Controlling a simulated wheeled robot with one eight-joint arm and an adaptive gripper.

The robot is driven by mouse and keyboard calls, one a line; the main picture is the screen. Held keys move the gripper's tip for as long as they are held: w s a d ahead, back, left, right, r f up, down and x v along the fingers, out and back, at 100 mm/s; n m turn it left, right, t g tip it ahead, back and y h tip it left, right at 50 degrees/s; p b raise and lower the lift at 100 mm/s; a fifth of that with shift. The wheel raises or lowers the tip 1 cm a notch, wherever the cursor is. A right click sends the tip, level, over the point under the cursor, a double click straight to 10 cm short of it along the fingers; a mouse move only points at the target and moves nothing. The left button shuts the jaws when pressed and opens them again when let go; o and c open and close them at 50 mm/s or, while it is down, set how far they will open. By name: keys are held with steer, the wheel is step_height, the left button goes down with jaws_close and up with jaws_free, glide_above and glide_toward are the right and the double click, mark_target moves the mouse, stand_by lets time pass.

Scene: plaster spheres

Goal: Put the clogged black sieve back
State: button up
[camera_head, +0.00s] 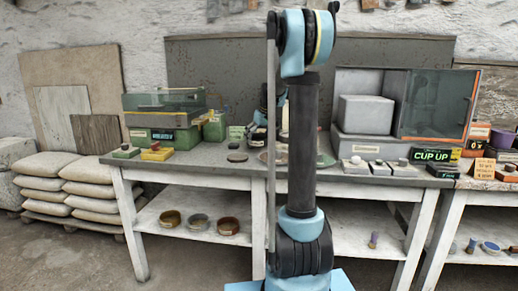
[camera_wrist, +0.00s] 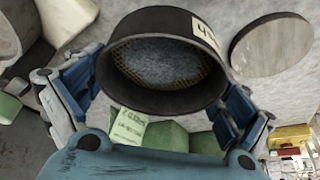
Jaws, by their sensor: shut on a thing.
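The black sieve (camera_wrist: 165,62) fills the upper middle of the wrist view. It is a round dark ring with a pale label on its rim, and grey matter covers much of its mesh. My gripper (camera_wrist: 160,98) is shut on it, with blue fingers against its left and right sides. In the head view my own arm stands in front of the gripper and hides most of it, and I cannot make out the sieve there.
Green boxes (camera_head: 165,120) stand at the bench's left. A grey cabinet (camera_head: 405,100) and a "CUP UP" sign (camera_head: 431,155) are at the right. A round grey disc (camera_wrist: 270,44) shows beside the sieve.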

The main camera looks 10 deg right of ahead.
mark_target(258, 146)
steer(key=shift+f, duration=2.15)
steer(key=o, duration=0.8)
